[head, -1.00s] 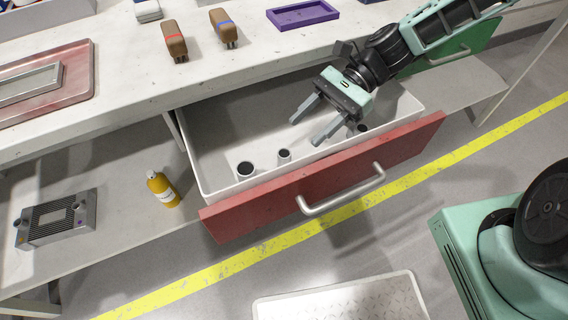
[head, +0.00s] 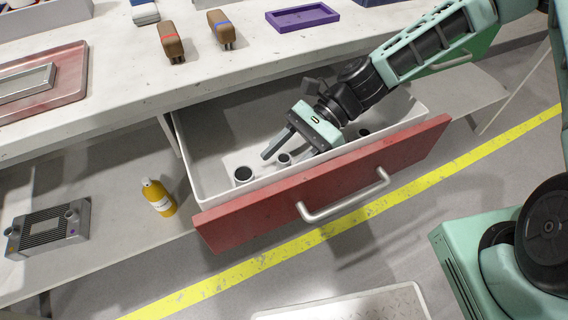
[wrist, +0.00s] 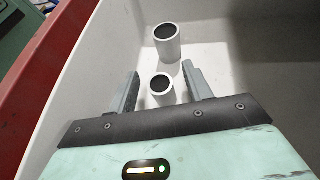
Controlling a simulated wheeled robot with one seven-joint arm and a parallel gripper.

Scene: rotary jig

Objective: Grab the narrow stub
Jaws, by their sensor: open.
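The narrow stub (head: 284,159) is a short pale tube with a dark bore, standing upright in the open drawer. It also shows in the wrist view (wrist: 161,95), between the two fingers of my gripper (wrist: 161,72), with a gap to the finger on each side. In the head view my gripper (head: 286,154) is open, low inside the drawer, its fingers reaching to the narrow stub. A wider stub (head: 243,175) stands upright to the left; in the wrist view this wider stub (wrist: 168,45) is beyond the fingertips. The narrow stub's base is partly hidden in the head view.
The white drawer has a red front (head: 325,185) with a metal handle (head: 345,198); its wall runs close beside my gripper. Another dark-bored stub (head: 364,132) is to the right. A yellow bottle (head: 158,197) stands on the shelf to the left. The worktop is above the drawer.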

